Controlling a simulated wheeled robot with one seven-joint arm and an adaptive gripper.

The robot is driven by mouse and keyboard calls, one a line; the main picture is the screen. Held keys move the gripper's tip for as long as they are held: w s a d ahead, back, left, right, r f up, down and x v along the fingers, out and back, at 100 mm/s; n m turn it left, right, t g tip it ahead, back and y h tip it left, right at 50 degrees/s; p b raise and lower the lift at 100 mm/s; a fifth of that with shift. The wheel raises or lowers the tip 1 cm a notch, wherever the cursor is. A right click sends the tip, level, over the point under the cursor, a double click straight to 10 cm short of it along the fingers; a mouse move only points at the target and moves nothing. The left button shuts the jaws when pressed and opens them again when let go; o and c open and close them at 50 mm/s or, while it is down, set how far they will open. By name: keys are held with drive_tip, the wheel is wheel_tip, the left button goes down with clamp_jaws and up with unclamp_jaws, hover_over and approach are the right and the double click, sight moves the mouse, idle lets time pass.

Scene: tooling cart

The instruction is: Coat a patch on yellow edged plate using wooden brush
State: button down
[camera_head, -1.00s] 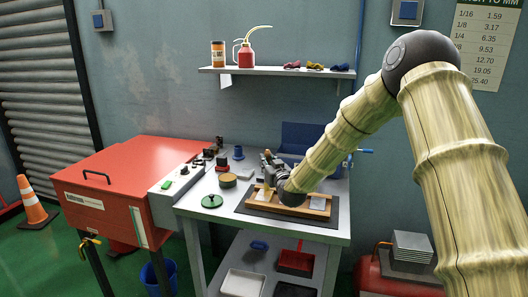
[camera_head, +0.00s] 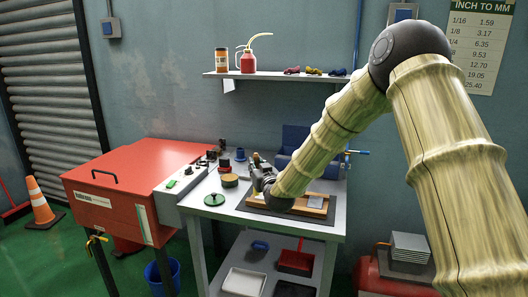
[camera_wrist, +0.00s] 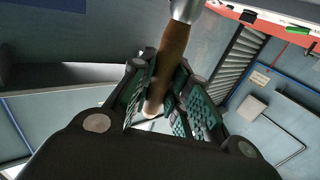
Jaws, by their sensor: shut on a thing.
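My gripper (camera_head: 259,166) is above the cart top, at the left end of a wooden tray (camera_head: 328,210). In the wrist view my gripper (camera_wrist: 160,88) has its teal-padded fingers closed around the wooden handle of the brush (camera_wrist: 174,48). A metal ferrule shows at the top edge there; the bristles are out of frame. A grey plate (camera_head: 316,202) lies in the right part of the tray. My wrist hides the tray's left part and anything lying there. I cannot make out a yellow edge on any plate.
The tray is on a dark mat (camera_head: 252,206). A round tin (camera_head: 229,180) and a green lid (camera_head: 214,199) are left of it. Small dark items and a blue piece (camera_head: 240,154) stand behind. A red cabinet (camera_head: 115,193) adjoins the cart at left. A wall shelf (camera_head: 270,75) is above.

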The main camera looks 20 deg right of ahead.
drive_tip(key=r+p, duration=0.1)
drive_tip(key=r, duration=0.2)
drive_tip(key=d+r+p, duration=0.1)
drive_tip(key=r, duration=0.1)
drive_tip(key=shift+s+d+r, duration=0.15)
drive_tip(key=shift+d+r, duration=0.05)
drive_tip(key=shift+r, duration=0.2)
idle(0.6)
